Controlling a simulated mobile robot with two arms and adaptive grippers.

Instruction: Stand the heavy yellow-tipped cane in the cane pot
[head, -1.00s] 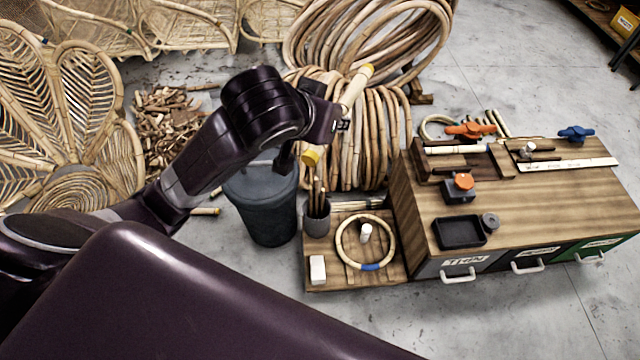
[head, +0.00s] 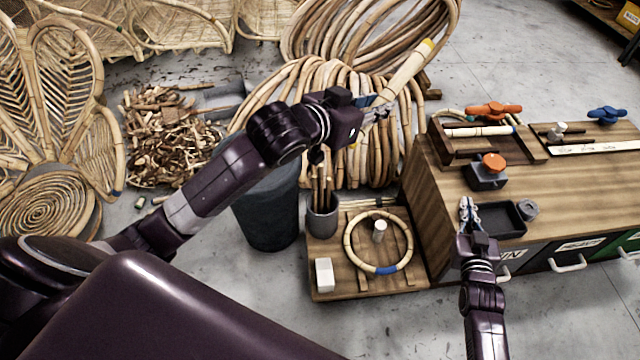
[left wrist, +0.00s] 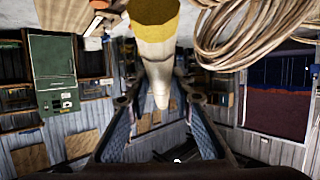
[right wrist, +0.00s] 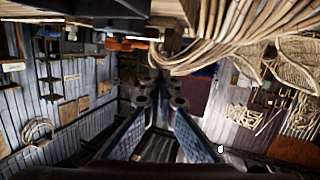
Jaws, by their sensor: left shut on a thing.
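The heavy cane (head: 405,73) is thick and pale with a yellow upper tip. My left gripper (head: 378,112) is shut on it and holds it tilted in the air in front of the rattan coils. In the left wrist view the cane (left wrist: 155,50) passes between the fingers, its yellow end toward the camera. Its lower part is partly hidden in the head view. The small grey cane pot (head: 322,218) holds several thin canes, below and left of the gripper. My right gripper (head: 468,212) is over the workbench by the black tray, holding nothing visible; its finger gap is unclear.
A large dark bin (head: 268,215) stands left of the pot. A low wooden platform (head: 330,280) carries the pot, a rattan ring (head: 348,250) and a white block (head: 324,274). The workbench (head: 435,190) at right carries clamps and a tray (head: 500,222). Rattan coils fill the back.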

